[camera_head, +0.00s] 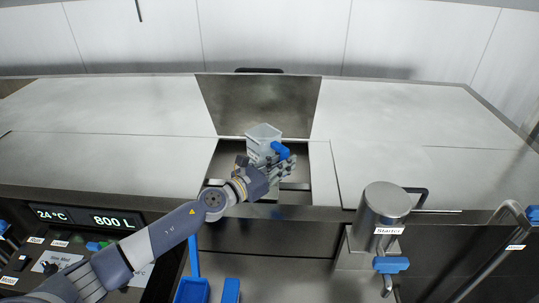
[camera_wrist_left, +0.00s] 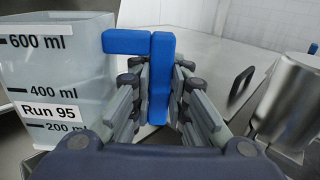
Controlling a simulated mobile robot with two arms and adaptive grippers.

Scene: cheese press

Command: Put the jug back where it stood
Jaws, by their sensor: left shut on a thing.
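The jug (camera_head: 262,134) is a translucent grey measuring jug with a blue handle (camera_head: 281,150). It is upright in the head view, over or in front of the open hatch; its exact height is unclear. In the left wrist view the jug (camera_wrist_left: 50,75) fills the left side, with ml marks and a "Run 95" label. My left gripper (camera_wrist_left: 158,95) is shut on the blue handle, its fingers on either side of it. It also shows in the head view (camera_head: 281,168), partly hiding the jug's lower part. My right gripper is not in view.
The hatch lid (camera_head: 258,100) stands open behind the jug. Flat steel covers (camera_head: 100,165) lie either side of the opening. A steel "Starter" vessel (camera_head: 383,208) with a blue-handled valve (camera_head: 391,265) stands at the right front. A control panel (camera_head: 85,217) is at the lower left.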

